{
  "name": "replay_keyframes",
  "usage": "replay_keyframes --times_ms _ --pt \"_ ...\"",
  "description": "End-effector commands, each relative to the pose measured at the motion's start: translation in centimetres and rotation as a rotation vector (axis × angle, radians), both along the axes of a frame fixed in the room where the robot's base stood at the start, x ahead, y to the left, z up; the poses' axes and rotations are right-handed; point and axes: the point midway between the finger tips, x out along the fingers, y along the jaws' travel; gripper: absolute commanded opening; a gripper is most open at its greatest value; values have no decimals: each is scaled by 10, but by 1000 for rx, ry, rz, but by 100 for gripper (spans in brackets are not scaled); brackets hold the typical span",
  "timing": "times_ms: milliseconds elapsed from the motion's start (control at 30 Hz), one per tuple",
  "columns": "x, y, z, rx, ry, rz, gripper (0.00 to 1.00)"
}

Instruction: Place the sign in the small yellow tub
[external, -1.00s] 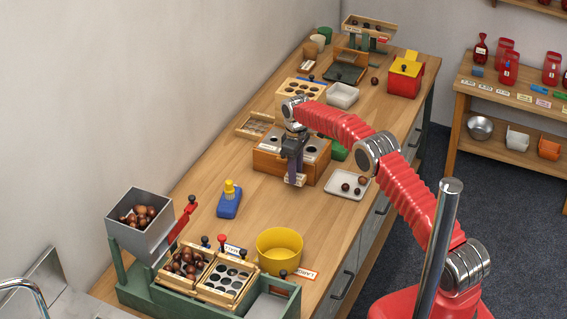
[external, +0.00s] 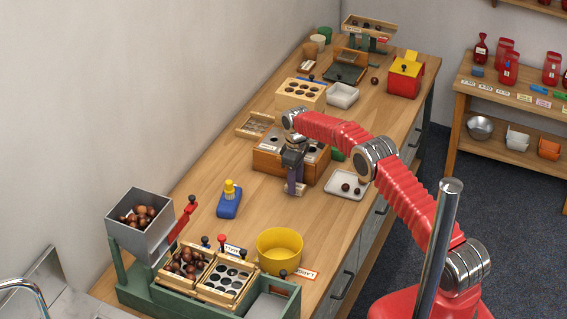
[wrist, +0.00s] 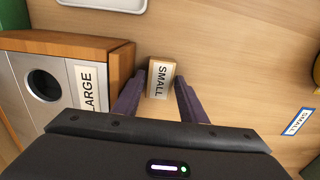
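In the external view my gripper (external: 296,188) is low over the table, in front of the wooden box, and largely hides the sign. The yellow tub (external: 279,251) stands on the table nearer the camera, with no sign visible in it. Its edge shows at the right of the wrist view (wrist: 317,70).
The wooden box (external: 270,162) labelled LARGE stands close beside my gripper. A white tray (external: 346,184) with chestnuts lies to its right. A blue-and-yellow bottle (external: 229,203) and a flat SMALL label (wrist: 298,121) lie toward the tub. The table between is mostly clear.

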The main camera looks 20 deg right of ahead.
Motion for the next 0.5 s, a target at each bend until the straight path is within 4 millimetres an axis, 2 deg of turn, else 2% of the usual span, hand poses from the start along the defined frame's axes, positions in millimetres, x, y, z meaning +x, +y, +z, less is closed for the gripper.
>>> replay_keyframes --times_ms 267,500 --pt "1 0 12 1 -2 0 38" --pt "1 0 48 1 -4 0 38"
